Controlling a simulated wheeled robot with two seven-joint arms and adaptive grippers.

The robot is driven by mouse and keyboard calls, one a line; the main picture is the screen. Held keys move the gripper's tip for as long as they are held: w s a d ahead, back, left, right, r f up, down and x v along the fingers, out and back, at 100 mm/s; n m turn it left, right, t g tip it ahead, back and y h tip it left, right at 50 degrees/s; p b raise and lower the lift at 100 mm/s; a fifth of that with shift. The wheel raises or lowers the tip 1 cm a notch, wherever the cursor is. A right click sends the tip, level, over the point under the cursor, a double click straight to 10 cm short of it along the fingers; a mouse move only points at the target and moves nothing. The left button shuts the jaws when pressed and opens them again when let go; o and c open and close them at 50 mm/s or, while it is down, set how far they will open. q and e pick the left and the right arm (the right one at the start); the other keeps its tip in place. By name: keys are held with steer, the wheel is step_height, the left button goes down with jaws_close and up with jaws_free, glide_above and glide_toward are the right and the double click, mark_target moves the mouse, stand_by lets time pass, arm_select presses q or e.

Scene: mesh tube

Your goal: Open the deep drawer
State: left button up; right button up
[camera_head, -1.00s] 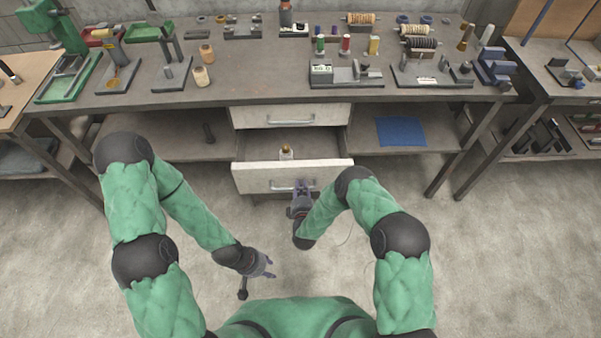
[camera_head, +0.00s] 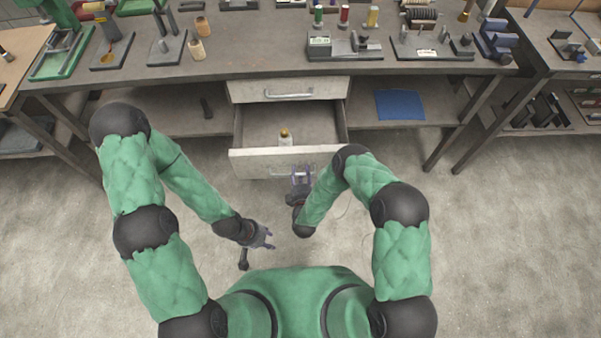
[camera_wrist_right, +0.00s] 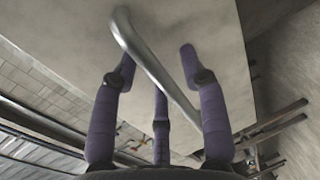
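The deep drawer (camera_head: 250,164) is the lower of two drawers under the workbench. It is pulled well out, and its inside floor shows. A small bottle with an orange-brown top (camera_head: 285,138) stands inside. My right gripper (camera_head: 301,172) is at the drawer's front. In the right wrist view, the metal handle (camera_wrist_right: 150,62) runs diagonally between the spread fingers of my right gripper (camera_wrist_right: 158,72); firm contact cannot be told. My left gripper (camera_head: 268,238) is open and empty, low over the floor, away from the drawer.
The shallow upper drawer (camera_head: 250,90) is closed. The workbench top (camera_head: 260,62) holds several fixtures and spools. A blue mat (camera_head: 400,104) lies on the lower shelf to the right. The floor (camera_head: 500,240) in front is clear at right.

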steer(key=v, duration=1.2)
stand_by(0.6)
steer(key=d+f+m+g+y, duration=0.2)
steer(key=d+f+m+g, duration=0.15)
steer(key=m+g, duration=0.5)
steer(key=s+d+r+m+g+y, duration=0.1)
steer(key=s+r+m+g, duration=0.1)
steer(key=s+m, duration=0.4)
steer(key=s+d+r+m+g+y, duration=0.1)
steer(key=s+d+r+m+g, duration=0.1)
steer(key=s+m+g, duration=0.2)
steer(key=s+m, duration=0.2)
steer(key=s, duration=0.2)
steer(key=shift+g, duration=0.35)
